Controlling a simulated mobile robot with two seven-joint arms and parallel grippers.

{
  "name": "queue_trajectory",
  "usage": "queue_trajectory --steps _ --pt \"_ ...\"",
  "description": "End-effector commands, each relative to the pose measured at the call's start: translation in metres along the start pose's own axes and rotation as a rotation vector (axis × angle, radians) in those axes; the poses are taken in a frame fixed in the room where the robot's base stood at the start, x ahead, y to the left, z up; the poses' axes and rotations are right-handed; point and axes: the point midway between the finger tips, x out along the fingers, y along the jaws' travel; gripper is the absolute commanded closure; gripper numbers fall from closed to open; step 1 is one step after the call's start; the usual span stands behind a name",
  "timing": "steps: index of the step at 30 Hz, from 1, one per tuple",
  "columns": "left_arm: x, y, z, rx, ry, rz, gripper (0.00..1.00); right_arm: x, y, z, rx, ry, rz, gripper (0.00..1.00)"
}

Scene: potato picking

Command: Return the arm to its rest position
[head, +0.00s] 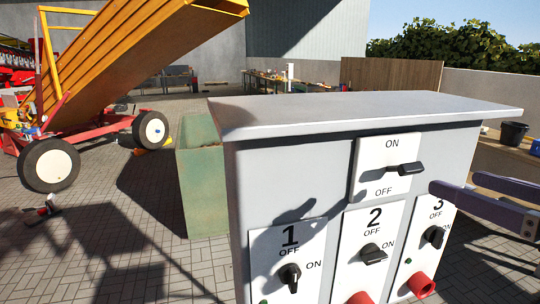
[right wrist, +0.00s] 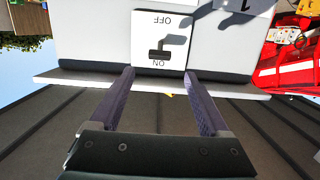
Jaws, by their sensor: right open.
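My right gripper (head: 455,185) comes in from the right edge in the head view, its two purple-grey fingers spread apart and empty. Its fingertips are near the right side of the grey control cabinet (head: 300,160), to the right of the ON/OFF switch (head: 405,168). In the right wrist view, upside down, the open fingers (right wrist: 160,73) point toward the cabinet, with the black ON/OFF switch handle (right wrist: 160,52) between and beyond them. The gripper holds nothing. I cannot tell its exact distance from the cabinet. My left gripper is in neither view.
Below are numbered switches 1 (head: 290,276), 2 (head: 373,254) and 3 (head: 435,237), with red sockets (head: 421,285). A green bin (head: 203,190) stands left of the cabinet. A yellow conveyor (head: 120,60) on wheels stands behind. Open paving (head: 120,215) lies at left.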

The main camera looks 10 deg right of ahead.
Motion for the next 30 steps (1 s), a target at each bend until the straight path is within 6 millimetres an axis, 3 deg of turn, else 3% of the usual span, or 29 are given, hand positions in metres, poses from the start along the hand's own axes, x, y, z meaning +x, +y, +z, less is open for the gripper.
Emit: queue_trajectory --steps 4,8,12,19,21,30 --pt "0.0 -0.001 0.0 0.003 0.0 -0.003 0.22 -0.003 -0.021 0.026 -0.006 -0.117 -0.033 0.2" --pt "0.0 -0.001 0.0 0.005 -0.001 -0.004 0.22 -0.022 -0.062 0.08 -0.03 -0.383 -0.084 0.2" --pt "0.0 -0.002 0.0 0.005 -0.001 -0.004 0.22 -0.063 -0.096 0.13 -0.061 -0.692 -0.102 0.2" --pt "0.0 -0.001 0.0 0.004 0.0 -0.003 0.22 -0.14 -0.123 0.165 -0.08 -1.093 -0.053 0.2" --pt "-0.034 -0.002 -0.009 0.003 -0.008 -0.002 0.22 -0.148 -0.121 0.13 -0.084 -1.107 -0.044 0.2" --pt "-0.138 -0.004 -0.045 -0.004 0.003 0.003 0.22 -0.164 -0.12 0.024 -0.086 -1.106 -0.046 0.2"
